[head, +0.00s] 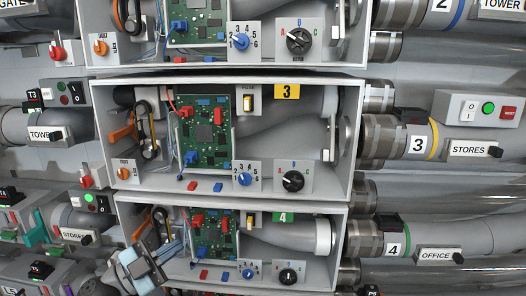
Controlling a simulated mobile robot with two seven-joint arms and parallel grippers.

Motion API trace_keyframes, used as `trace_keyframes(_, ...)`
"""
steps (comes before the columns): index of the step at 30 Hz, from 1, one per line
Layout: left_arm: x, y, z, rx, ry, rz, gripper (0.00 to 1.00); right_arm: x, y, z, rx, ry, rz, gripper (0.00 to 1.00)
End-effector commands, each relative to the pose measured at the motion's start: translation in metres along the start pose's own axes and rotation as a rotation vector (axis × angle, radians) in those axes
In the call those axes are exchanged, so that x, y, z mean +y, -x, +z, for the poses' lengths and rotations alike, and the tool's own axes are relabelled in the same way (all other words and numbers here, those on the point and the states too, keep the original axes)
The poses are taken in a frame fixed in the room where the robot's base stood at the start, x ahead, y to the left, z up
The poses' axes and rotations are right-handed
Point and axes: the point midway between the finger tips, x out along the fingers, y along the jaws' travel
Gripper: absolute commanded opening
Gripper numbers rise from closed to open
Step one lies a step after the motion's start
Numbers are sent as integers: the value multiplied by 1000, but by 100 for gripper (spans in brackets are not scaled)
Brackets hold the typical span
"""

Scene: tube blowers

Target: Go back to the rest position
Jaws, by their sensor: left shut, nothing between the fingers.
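My left gripper (170,249) shows at the lower left, its light blue and grey body angled up to the right. It is shut and empty, in front of the lower-left corner of the open box marked 4 (341,250). Its fingers overlap the left part of that box's inside, and I cannot tell whether they touch anything. My right gripper is not in view.
The open box marked 3 (347,135) is above, with a green circuit board (205,132), a blue knob (245,179) and a black knob (293,181). Large grey pipes (470,216) run on the right. Switch panels and levers crowd the left.

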Motion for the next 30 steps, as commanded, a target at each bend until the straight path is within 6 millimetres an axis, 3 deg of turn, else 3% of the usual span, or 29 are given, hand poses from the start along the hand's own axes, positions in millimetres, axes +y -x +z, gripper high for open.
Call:
trace_keyframes(1,22,11,12,-39,73,-76,0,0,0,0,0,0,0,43)
trace_keyframes(5,70,47,43,-202,228,-260,0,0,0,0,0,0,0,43)
trace_keyframes(8,117,82,66,-373,350,-362,0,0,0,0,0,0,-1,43)
trace_keyframes(12,191,138,87,-635,518,-432,0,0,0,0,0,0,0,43)
trace_keyframes(17,264,188,89,-867,667,-427,0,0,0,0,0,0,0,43)
trace_keyframes(24,353,244,68,-1112,859,-357,0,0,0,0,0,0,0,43)
trace_keyframes(26,331,234,54,-1102,840,-357,0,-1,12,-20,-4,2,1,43)
trace_keyframes(30,311,227,34,-1098,827,-357,0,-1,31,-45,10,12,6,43)
